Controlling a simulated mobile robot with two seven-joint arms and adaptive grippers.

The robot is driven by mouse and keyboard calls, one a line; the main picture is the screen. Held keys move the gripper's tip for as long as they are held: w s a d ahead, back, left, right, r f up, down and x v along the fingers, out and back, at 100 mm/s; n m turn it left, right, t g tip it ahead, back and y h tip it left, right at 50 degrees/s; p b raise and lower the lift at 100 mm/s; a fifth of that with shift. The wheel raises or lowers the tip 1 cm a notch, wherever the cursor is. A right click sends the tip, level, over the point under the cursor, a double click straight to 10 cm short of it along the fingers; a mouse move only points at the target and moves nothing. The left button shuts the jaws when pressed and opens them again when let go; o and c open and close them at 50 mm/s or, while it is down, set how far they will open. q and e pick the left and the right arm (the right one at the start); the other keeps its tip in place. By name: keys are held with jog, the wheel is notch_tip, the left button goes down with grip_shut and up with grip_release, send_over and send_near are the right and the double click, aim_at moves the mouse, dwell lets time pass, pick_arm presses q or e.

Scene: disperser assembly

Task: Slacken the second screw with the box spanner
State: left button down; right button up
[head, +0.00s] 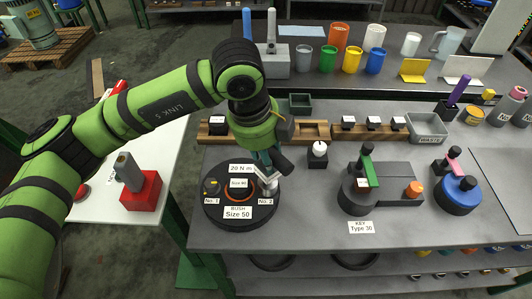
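My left gripper (268,160) comes down over the right side of a round black fixture (238,222). It appears shut on a light grey tool, seemingly the box spanner (268,184), whose lower end stands at the fixture's No. 2 side. The second screw is hidden under the tool, by the No. 2 label (265,201). The first screw (213,187), yellowish, shows above the No. 1 label. The fixture carries labels reading 20 N m, Size 50 and Bush Size 50. I cannot tell how far the tool is seated. My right gripper is not in view.
A red block (142,192) with a grey-handled tool stands on the white table at left. Right of the fixture are a small black holder (317,153), a Key Type 30 fixture (358,195) and a blue round part (457,194). A wooden rack (307,131) and waste bin (427,127) lie behind.

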pick_arm(q)
jog(key=shift+r, duration=0.15)
jog(key=shift+w+d+p+v, duration=0.15)
jog(key=shift+p+v, duration=0.25)
jog(key=shift+v, duration=0.4)
jog(key=shift+w+d+p+v, duration=0.15)
jog(key=shift+p+v, duration=0.3)
jog(key=shift+v, duration=0.35)
jog(key=shift+w+d+p+v, duration=0.1)
jog(key=shift+p+v, duration=0.3)
jog(key=shift+v, duration=0.4)
jog(key=shift+r, duration=0.1)
jog(key=shift+s, duration=0.1)
